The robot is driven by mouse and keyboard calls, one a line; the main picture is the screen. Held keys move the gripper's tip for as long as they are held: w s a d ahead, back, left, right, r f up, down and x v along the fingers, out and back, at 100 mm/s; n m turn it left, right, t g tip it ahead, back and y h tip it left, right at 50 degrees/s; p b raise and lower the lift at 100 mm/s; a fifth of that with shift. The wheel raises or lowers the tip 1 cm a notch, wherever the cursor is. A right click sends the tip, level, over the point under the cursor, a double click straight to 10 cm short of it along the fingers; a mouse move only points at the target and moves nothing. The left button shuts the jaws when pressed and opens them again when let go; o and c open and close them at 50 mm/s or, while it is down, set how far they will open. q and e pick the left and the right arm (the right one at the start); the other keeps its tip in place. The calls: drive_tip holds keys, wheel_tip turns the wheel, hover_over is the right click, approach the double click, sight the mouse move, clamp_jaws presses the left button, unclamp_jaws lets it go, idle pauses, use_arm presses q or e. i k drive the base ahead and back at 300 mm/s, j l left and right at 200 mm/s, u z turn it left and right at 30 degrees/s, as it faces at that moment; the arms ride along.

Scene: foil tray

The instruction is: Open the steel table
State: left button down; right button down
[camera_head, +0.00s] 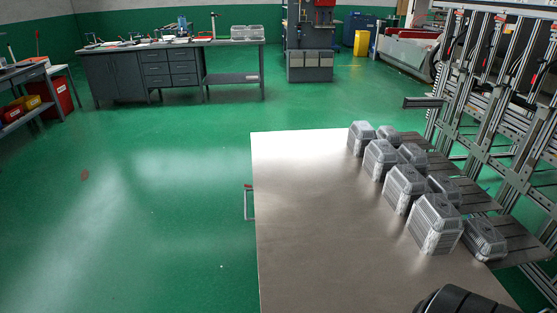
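The steel table (310,215) fills the lower middle and right of the head view. Its bare, shiny top runs off the bottom edge of the picture. A small grey and red piece (248,202) sticks out at its left edge; I cannot tell if it is a handle. No drawer or door of the table shows, as its front and sides are hidden. Neither of my grippers is in view. A dark rounded part at the bottom right corner looks like part of my own arm.
Several silver ribbed foil containers (405,188) stand in rows along the table's right side. An aluminium frame rack (500,120) rises beyond them. A grey workbench (170,70) stands at the back left. Green floor (130,200) left of the table is clear.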

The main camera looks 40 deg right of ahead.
sight(329, 240)
drive_tip(key=i+j+z, duration=0.15)
drive_tip(key=j+z, duration=0.25)
drive_tip(key=i+j+z, duration=0.1)
drive_tip(key=j+z, duration=1.3)
drive_tip(key=z, duration=0.3)
drive_tip(key=i+j+z, duration=0.35)
drive_tip(key=j, duration=0.3)
drive_tip(key=i+j+z, duration=0.2)
drive_tip(key=j, duration=0.15)
drive_tip(key=j+z, duration=0.2)
drive_tip(key=j, duration=0.15)
